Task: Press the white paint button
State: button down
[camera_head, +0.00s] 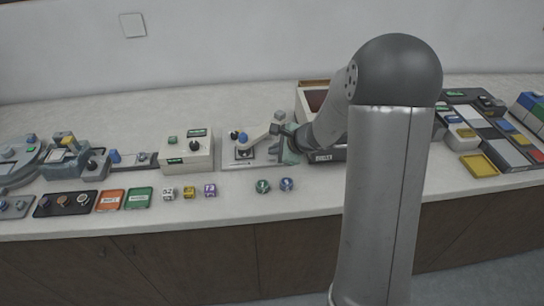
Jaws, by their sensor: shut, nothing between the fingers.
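I cannot make out a white paint button for certain at this distance. My gripper (283,130) is small in the head view, at the end of my arm reaching left over the counter. It is shut and holds nothing. It is over the right side of a pale station (230,161) with a blue knob (243,138) and a light grey lever-like part (260,141). I cannot tell whether the gripper touches this station. A cream control box (176,163) with a black knob and green labels stands left of it.
Several small dice-like cubes (189,192) and two round green and blue pieces (275,186) lie along the front of the counter (330,196). A yellow tray (480,165) is at the right. My arm column hides part of the counter. The back left is clear.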

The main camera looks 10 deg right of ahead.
aim_at(275, 157)
jog(key=shift+f+b, duration=0.5)
jog(key=shift+b, duration=0.15)
dwell(0.4)
dwell(0.4)
jog(key=shift+r+p, duration=0.6)
jog(key=shift+r, duration=0.35)
jog(key=shift+r, duration=0.1)
notch_tip(275, 157, up, 5)
jog(key=p, duration=0.3)
jog(key=shift+p, duration=0.4)
